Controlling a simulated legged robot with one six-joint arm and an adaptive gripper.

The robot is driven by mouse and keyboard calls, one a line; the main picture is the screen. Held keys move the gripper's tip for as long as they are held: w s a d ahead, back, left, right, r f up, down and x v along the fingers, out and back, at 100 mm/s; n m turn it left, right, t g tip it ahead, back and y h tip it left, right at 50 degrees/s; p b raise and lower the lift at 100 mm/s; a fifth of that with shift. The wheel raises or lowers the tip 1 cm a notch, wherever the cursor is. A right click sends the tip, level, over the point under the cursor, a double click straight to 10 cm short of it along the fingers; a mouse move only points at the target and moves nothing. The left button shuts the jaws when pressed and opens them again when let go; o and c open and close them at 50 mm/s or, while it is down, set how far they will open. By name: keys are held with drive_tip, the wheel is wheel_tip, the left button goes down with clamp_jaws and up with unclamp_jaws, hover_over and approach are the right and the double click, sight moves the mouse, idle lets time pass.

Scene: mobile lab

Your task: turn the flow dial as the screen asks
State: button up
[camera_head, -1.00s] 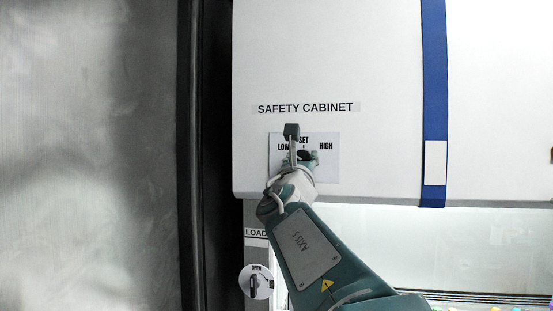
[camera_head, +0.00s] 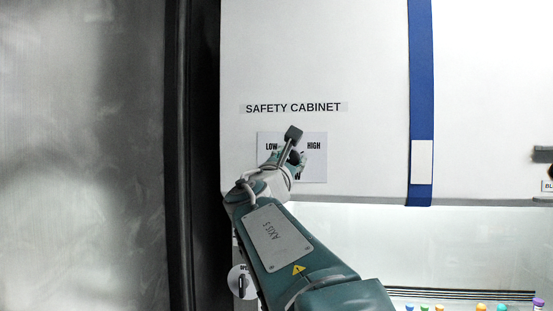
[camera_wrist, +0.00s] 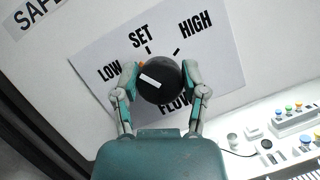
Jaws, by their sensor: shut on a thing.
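The black flow dial (camera_wrist: 165,88) sits on a white label plate (camera_wrist: 225,55) marked LOW, SET, HIGH and FLOW. My gripper (camera_wrist: 160,72) is shut on the dial, one finger on each side of it. A white bar on the dial's face slants to the upper left in the wrist view, and a small orange mark shows at its rim between LOW and SET. In the head view my gripper (camera_head: 288,158) covers most of the dial and SET on the plate (camera_head: 312,170). No screen is readable in either view.
The plate is on the white safety cabinet (camera_head: 330,60), with a blue strip (camera_head: 421,70) at right. Below is a lit opening with coloured caps (camera_head: 481,308). A dark upright edge (camera_head: 178,150) stands at left. A round lever sign (camera_head: 241,283) is partly behind my arm.

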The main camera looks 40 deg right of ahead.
drive_tip(key=m+g, duration=0.1)
drive_tip(key=m, duration=0.3)
drive_tip(key=m+g, duration=0.2)
drive_tip(key=m, duration=0.1)
drive_tip(key=shift+w+f+m+g, duration=0.1)
drive_tip(key=shift+f+m+g, duration=0.05)
drive_tip(key=shift+m+g, duration=0.2)
drive_tip(key=shift+m, duration=0.25)
drive_tip(key=o, duration=1.1)
drive_tip(key=shift+d, duration=0.1)
drive_tip(key=shift+o, duration=0.2)
drive_tip(key=v, duration=1.2)
drive_tip(key=shift+w, duration=0.1)
